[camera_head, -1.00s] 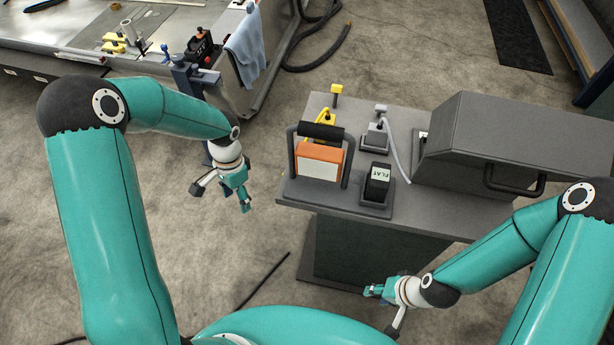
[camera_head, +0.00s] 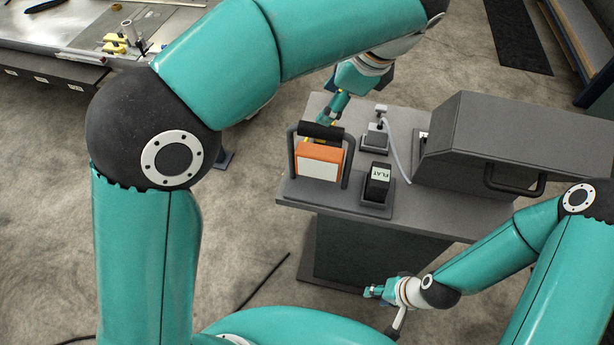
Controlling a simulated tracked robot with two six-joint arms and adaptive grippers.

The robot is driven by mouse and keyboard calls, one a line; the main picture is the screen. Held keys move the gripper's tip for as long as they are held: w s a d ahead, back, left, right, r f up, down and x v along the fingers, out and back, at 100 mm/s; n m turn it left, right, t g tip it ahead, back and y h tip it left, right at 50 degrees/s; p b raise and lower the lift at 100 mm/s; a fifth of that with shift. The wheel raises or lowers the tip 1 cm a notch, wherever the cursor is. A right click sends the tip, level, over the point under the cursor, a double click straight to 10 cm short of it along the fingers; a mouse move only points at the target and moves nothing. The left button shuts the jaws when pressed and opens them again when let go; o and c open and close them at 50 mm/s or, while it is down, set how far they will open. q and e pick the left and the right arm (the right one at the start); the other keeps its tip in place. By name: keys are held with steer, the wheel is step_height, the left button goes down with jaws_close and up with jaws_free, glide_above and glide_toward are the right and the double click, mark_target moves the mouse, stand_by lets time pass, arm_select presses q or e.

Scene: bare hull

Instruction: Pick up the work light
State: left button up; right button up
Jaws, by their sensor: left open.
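The work light (camera_head: 319,163) is an orange box with a white front panel inside a dark tubular frame with a black top grip. It stands upright near the left front of the grey bench top. My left gripper (camera_head: 336,110) is open, just behind and above the work light's black grip, pointing down. Its fingertips are partly hidden, and I cannot tell whether they touch the grip. My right gripper (camera_head: 374,291) hangs low in front of the bench, away from the work light; its jaw state is unclear.
A black block labelled FLAT (camera_head: 378,184) stands right of the work light. A grey plug-like tool (camera_head: 375,135) with a pale cable stands behind it. A large dark grey case (camera_head: 515,150) fills the bench's right side. The bench top's front edge (camera_head: 400,222) is clear.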

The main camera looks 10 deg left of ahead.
mark_target(308, 125)
arm_select(q)
steer(key=shift+f, duration=0.25)
steer(key=x, duration=0.5)
steer(key=shift+w+a+f, duration=0.1)
steer(key=shift+a+f, duration=0.05)
steer(key=shift+f, duration=0.15)
steer(key=x, duration=0.4)
steer(key=shift+s+a+f, duration=0.1)
steer(key=shift+s+a, duration=0.15)
steer(key=shift+a, duration=0.15)
steer(key=shift+w+a+f, duration=0.15)
steer(key=shift+f, duration=0.25)
jaws_close()
steer(key=shift+w+r, duration=0.1)
steer(key=shift+r, duration=0.05)
